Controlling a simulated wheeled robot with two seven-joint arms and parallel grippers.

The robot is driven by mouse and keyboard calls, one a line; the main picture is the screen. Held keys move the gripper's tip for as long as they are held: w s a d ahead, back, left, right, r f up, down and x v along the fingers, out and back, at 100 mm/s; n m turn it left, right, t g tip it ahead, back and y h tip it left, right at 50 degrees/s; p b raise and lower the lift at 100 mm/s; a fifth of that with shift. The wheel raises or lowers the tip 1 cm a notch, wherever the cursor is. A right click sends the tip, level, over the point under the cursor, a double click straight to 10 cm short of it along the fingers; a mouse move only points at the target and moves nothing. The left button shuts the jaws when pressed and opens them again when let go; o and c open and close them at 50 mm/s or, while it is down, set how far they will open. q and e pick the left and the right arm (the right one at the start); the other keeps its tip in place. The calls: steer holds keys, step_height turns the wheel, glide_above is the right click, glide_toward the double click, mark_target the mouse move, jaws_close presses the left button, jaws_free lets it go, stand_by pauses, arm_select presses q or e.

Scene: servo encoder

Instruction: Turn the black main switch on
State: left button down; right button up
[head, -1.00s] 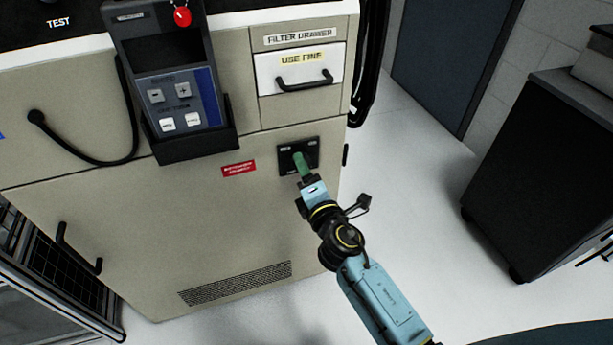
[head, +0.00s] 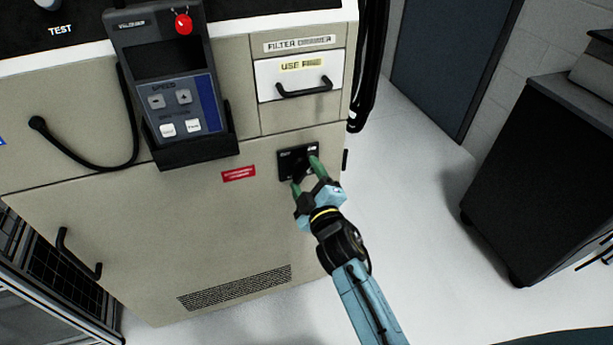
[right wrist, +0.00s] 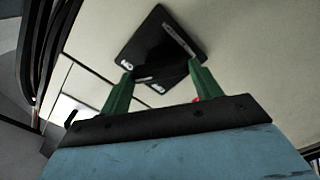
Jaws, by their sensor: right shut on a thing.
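The black main switch (head: 301,169) sits on a square black plate (head: 286,158) on the beige cabinet front, below the filter drawer. In the right wrist view, the dark knob (right wrist: 163,76) shows between the green fingers (right wrist: 160,82), in front of the tilted-looking plate (right wrist: 157,32). The fingers hide part of the knob, so its exact setting is unclear. My left gripper is not in view.
A pendant controller (head: 178,100) hangs in its black holder to the left. A red label (head: 238,173) lies left of the switch plate. The filter drawer (head: 300,76) is closed. A dark cabinet (head: 545,170) stands at the right, with open floor between.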

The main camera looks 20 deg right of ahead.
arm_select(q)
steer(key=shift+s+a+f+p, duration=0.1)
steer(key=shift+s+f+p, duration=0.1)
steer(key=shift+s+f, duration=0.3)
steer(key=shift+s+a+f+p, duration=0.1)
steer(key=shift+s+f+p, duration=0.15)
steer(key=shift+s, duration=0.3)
arm_select(e)
steer(key=shift+m, duration=1.2)
steer(key=o, duration=1)
steer(key=shift+s, duration=0.25)
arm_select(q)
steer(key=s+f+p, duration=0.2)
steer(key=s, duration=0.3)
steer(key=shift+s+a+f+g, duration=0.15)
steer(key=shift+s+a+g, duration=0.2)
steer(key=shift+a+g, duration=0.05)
arm_select(e)
steer(key=s, duration=1.3)
steer(key=shift+d, duration=0.25)
